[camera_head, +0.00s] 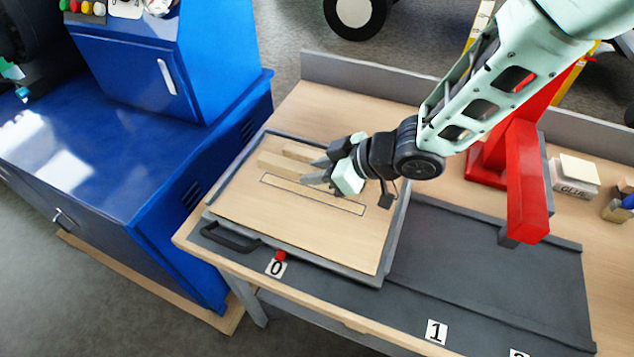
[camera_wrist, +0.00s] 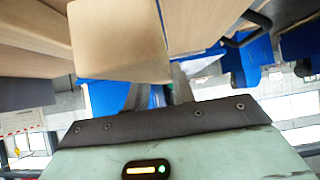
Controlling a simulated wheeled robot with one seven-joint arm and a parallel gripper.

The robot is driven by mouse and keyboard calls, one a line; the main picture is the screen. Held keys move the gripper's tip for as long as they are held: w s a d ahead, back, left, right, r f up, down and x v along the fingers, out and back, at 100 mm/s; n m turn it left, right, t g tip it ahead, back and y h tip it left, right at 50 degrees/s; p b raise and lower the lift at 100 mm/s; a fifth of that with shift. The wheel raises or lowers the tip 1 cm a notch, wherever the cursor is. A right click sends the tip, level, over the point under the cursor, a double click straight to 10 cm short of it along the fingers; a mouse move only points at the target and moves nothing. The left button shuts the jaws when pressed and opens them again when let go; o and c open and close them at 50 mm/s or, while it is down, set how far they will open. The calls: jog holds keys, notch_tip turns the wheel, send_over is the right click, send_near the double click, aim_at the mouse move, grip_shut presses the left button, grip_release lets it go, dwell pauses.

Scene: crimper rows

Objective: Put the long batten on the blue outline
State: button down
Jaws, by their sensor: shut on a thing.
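A long, pale wooden batten (camera_head: 283,165) is in the head view, just behind the thin, dark-edged outline (camera_head: 313,194) on the wooden board. The outline looks empty, and its blue colour is hard to make out. My gripper (camera_head: 314,171) is shut on the batten near its right part; the jaws hide some of it. In the wrist view a pale wooden block end (camera_wrist: 120,40), likely the batten, fills the space before the fingers (camera_wrist: 153,96). I cannot tell whether the batten touches the board.
A second wooden piece (camera_head: 297,152) lies behind the batten, partly hidden by my gripper. The board sits in a grey-rimmed tray (camera_head: 325,274) with a black handle (camera_head: 229,238). A red press (camera_head: 524,170) stands to the right. The board's front is clear.

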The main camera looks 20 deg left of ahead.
aim_at(317, 195)
jog(key=shift+f, duration=2.15)
jog(key=c, duration=1.2)
grip_release()
jog(key=shift+f, duration=0.15)
jog(key=shift+o, duration=0.2)
jog(key=shift+r+p, duration=0.25)
jog(key=shift+p, duration=0.05)
jog(key=b+v, duration=0.1)
jog(key=v, duration=1.1)
jog(key=shift+s, duration=0.1)
